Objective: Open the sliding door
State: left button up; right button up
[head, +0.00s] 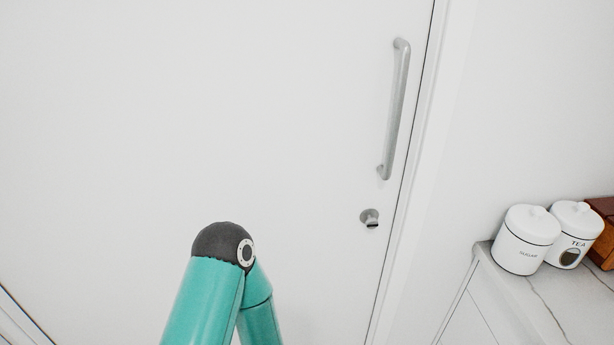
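The white sliding door (200,120) fills the left and middle of the head view. Its right edge lies against the white frame, with only a thin dark line between them. A grey bar handle (396,110) stands upright near that edge. A small round metal lock (370,218) sits below the handle. A teal arm link of mine with a dark joint cap rises at the bottom, left of the lock and apart from the handle in the picture. Neither gripper shows in this view.
A marble-topped counter (540,300) stands at the lower right, beyond the door frame (425,150). On it are a white sugar canister (525,240), a white tea canister (574,233) and a brown wooden object (604,232) cut by the picture edge. The wall above is bare.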

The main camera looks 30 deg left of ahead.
aim_at(129, 129)
jog(key=z, duration=1.45)
jog(key=i, duration=0.15)
jog(key=u, duration=3.05)
jog(key=k, duration=0.8)
jog(key=u, duration=0.25)
jog(key=i, duration=0.8)
jog(key=z, duration=0.2)
jog(key=k, duration=0.25)
jog(key=u, duration=0.05)
